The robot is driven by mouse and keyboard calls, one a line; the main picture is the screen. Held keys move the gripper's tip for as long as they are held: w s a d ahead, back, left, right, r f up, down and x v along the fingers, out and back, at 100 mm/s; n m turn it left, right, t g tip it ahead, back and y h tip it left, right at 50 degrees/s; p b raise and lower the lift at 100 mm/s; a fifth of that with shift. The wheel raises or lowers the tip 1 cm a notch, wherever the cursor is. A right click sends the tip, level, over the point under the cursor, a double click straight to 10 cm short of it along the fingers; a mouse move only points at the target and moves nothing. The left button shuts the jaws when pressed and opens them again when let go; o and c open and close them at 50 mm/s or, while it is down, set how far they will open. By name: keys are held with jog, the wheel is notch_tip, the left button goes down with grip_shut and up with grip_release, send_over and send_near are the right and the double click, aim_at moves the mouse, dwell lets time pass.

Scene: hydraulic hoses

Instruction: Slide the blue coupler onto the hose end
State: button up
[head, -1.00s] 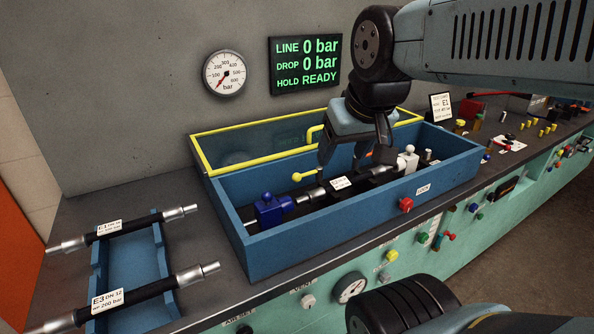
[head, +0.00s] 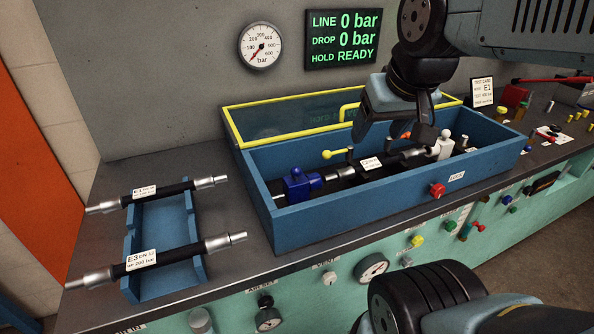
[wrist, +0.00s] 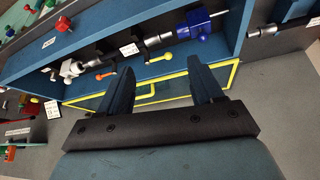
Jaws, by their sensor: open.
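The blue coupler (head: 300,184) sits inside the blue test trough at its left end. It also shows at the upper right in the wrist view (wrist: 198,25). A black hose with a white label (head: 371,163) lies along the trough to the right of the coupler. Its silver left end (head: 330,178) points at the coupler; I cannot tell whether they touch. A white block (head: 440,148) stands at the hose's right end. My gripper (head: 392,137) is open and empty above the hose, right of the coupler. Its two spread fingers show in the wrist view (wrist: 162,74).
The blue trough (head: 370,204) has raised walls and a yellow-framed clear guard (head: 285,128) behind. A yellow-knobbed lever (head: 335,154) stands near the hose. A blue rack (head: 160,283) with two labelled hoses is at left. The display (head: 343,38) reads 0 bar, HOLD READY.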

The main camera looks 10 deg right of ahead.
jog(key=shift+c, duration=0.3)
jog(key=shift+c, duration=0.6)
jog(key=n+g+y, duration=0.2)
jog(key=n+g, duration=0.5)
jog(key=n, duration=0.2)
send_over(303, 181)
jog(key=w, duration=0.3)
jog(key=w+d+x, duration=0.1)
jog(key=x, duration=1.2)
jog(key=d+x, duration=0.1)
jog(key=x, duration=0.4)
jog(key=shift+s+f, duration=0.25)
jog(key=shift+f, duration=0.05)
grip_shut()
